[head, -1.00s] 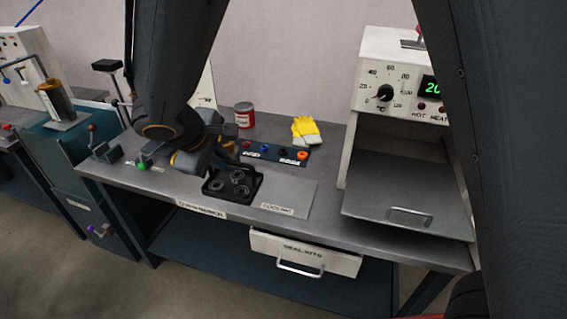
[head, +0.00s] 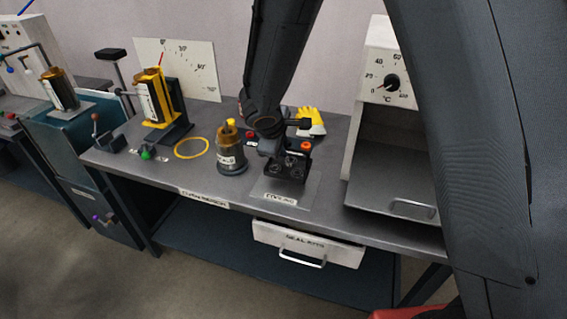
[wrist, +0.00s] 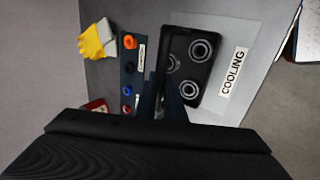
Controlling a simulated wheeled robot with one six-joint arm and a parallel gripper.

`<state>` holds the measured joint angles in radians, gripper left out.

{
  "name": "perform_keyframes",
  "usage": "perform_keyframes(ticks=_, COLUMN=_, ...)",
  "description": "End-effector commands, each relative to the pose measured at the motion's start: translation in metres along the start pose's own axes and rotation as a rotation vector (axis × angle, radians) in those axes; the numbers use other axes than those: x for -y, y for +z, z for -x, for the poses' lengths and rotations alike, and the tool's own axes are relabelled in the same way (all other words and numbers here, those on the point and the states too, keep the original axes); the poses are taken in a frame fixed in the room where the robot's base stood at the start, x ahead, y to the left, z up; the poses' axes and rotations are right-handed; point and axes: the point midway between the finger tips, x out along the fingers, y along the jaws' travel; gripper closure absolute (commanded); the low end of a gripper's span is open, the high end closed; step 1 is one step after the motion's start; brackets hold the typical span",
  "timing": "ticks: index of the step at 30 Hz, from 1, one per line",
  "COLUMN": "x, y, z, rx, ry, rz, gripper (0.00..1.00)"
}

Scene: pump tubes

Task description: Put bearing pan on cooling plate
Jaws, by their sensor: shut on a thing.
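The bearing pan (head: 293,172) is a small black tray with three bearings in it. It also shows in the wrist view (wrist: 187,75). My gripper (head: 274,152) is shut on the pan's edge, and its fingers (wrist: 164,92) hide part of that edge in the wrist view. The pan is over the grey cooling plate (head: 305,197), towards its back. I cannot tell whether it touches the plate or hangs just above it. The plate's "COOLING" label and front strip are uncovered, and the plate also shows in the wrist view (wrist: 226,45).
A strip with coloured knobs (wrist: 129,72) lies beside the plate, with yellow gloves (head: 313,121) behind. A metal cylinder (head: 231,155) and a yellow ring (head: 191,148) stand left. The heater (head: 391,145) with its open door (head: 392,198) is right.

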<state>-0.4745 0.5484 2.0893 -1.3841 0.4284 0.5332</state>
Motion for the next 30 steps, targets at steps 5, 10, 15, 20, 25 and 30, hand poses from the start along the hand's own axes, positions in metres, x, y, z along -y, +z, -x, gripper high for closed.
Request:
perform_keyframes(ticks=5, x=0.007, y=-0.001, z=-0.011, rx=0.0, ry=0.001, rz=0.001, gripper=1.0)
perform_keyframes(ticks=10, x=0.019, y=-0.001, z=-0.03, rx=0.001, ry=0.001, rz=0.001, gripper=1.0)
perform_keyframes(ticks=15, x=0.024, y=-0.001, z=-0.037, rx=-0.002, ry=0.003, rz=0.0, gripper=1.0)
perform_keyframes(ticks=20, x=0.024, y=-0.001, z=-0.037, rx=-0.002, ry=0.003, rz=-0.001, gripper=1.0)
perform_keyframes(ticks=25, x=0.025, y=-0.001, z=-0.039, rx=-0.001, ry=0.003, rz=-0.001, gripper=1.0)
perform_keyframes(ticks=30, x=0.025, y=-0.001, z=-0.038, rx=-0.001, ry=0.001, rz=-0.001, gripper=0.73)
